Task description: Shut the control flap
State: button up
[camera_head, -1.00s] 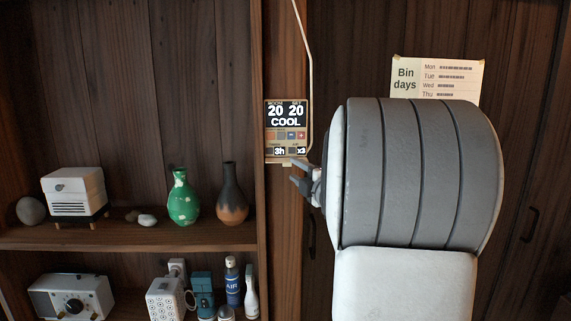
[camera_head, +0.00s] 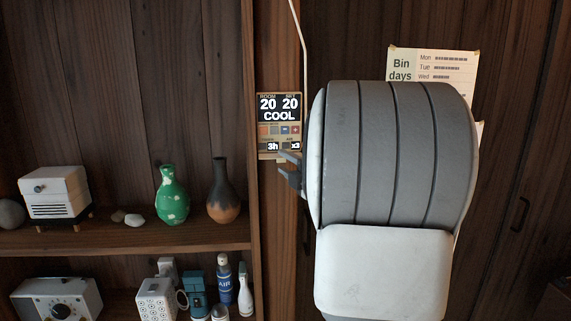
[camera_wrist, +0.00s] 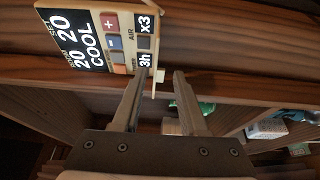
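The control panel (camera_head: 279,115) is a small tan unit on the wooden post, its dark display reading 20, 20 and COOL. Coloured buttons and small 3h and x3 readouts sit below the display. The panel appears turned sideways in the wrist view (camera_wrist: 78,42). A thin pale strip (camera_wrist: 158,84) juts from its lower edge there; it may be the flap seen edge-on, but I cannot tell for sure.
A white cable (camera_head: 301,45) runs down to the panel. Shelves at left hold a green vase (camera_head: 172,197), a brown vase (camera_head: 221,192) and a white box (camera_head: 55,192). A Bin days sheet (camera_head: 430,65) hangs behind my arm.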

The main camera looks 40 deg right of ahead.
aim_at(284, 135)
grip_shut()
jog(key=shift+r+g+p, duration=0.25)
jog(key=shift+g+p, duration=0.05)
jog(key=shift+p, duration=0.7)
jog(key=r+m+g+y+p, duration=0.1)
jog(key=g+p, duration=0.1)
jog(key=p, duration=0.5)
jog(key=w+r+g+y+p, duration=0.1)
jog(key=g+p, duration=0.2)
jog(key=p, duration=0.3)
jog(key=r+m+g+p, duration=0.1)
jog(key=r+g+p, duration=0.1)
jog(key=p, duration=0.5)
jog(key=shift+w+d+r+m+g+y+p, duration=0.15)
jog(key=shift+d+m+g+y+p, duration=0.2)
jog(key=shift+g, duration=0.25)
jog(key=shift+w+d+r+m+g+y, duration=0.15)
jog(key=shift+w+r+m+g+y, duration=0.2)
jog(key=shift+g, duration=0.4)
jog(key=shift+w+d+r+g+y, duration=0.1)
jog(key=shift+w+d+g+y, duration=0.1)
jog(key=shift+g+y, duration=0.35)
jog(key=shift+w+d+r+m+g+y, duration=0.15)
jog(key=shift+w+r+m+g+y, duration=0.1)
jog(key=shift+g, duration=0.65)
